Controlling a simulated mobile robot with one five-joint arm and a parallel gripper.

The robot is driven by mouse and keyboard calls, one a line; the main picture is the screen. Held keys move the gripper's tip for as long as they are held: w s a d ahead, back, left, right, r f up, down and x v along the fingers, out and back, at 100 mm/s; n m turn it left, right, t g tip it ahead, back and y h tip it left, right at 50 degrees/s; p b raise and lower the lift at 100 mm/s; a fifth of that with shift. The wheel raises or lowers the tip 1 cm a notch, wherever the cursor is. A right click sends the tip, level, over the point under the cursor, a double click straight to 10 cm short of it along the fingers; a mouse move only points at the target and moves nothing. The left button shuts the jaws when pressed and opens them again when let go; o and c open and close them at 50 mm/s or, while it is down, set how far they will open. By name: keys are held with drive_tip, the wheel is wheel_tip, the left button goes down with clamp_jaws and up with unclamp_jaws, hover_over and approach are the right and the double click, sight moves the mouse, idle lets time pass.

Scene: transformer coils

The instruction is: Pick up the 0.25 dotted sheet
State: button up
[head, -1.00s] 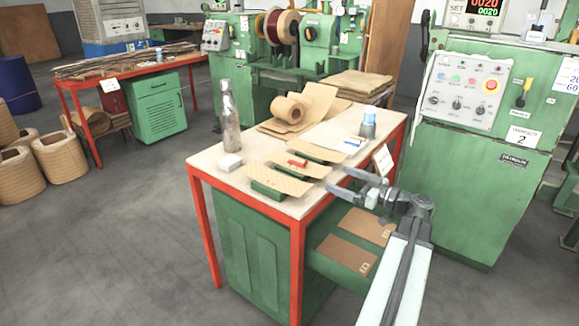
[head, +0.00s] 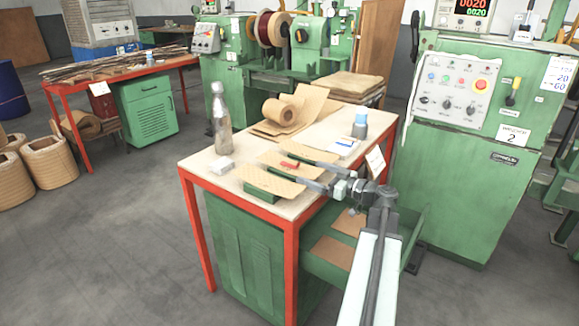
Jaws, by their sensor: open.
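Tan dotted sheets lie on green blocks on the table (head: 205,166). The front sheet (head: 268,181) shows clearly; the middle sheet (head: 275,158) has a small red item (head: 290,163) by it. I cannot read any thickness marks, so I cannot tell which is the 0.25 sheet. My gripper (head: 293,164) is open over the table, its two fingers pointing left. In the picture one finger lies on either side of the middle sheet; height and contact are unclear.
A brown paper roll (head: 280,108) and blue-capped bottle (head: 360,126) are behind. Brown sheets (head: 331,252) lie in an open green drawer below my arm. A green control cabinet (head: 465,180) stands right.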

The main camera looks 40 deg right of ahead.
drive_tip(key=c, duration=1.4)
